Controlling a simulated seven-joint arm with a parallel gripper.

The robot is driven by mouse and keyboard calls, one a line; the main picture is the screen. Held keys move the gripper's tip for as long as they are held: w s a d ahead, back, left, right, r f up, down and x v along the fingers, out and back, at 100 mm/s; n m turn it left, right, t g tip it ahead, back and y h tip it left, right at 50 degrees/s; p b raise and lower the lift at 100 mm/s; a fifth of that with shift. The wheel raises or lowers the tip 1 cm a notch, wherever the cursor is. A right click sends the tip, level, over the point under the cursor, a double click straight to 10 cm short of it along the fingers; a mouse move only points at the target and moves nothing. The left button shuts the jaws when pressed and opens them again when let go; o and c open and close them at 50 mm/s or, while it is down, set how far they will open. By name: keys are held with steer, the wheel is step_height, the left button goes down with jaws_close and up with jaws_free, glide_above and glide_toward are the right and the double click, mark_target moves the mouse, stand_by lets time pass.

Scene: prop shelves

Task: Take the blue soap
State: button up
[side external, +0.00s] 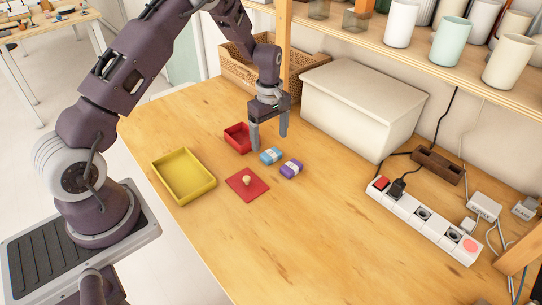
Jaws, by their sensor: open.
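A small blue soap (271,156) with a pale band lies flat on the wooden table. My gripper (269,143) points down with its two fingers apart and nothing visible between them. In the picture its fingertips are just above the blue soap; I cannot tell the exact height or depth gap. A purple soap (292,169) with a pale band lies close by, to the lower right of the blue one.
A red tray (237,138) stands left of the gripper, a yellow tray (184,176) farther left. A red mat (240,190) bears a small pale knob. A white box (362,107), basket (240,80) and power strip (422,219) stand behind and right. The front table is clear.

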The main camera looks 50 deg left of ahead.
mark_target(271, 153)
steer(key=f, duration=0.6)
steer(key=shift+w+a, duration=0.15)
steer(key=shift+w, duration=0.2)
steer(key=c, duration=1.5)
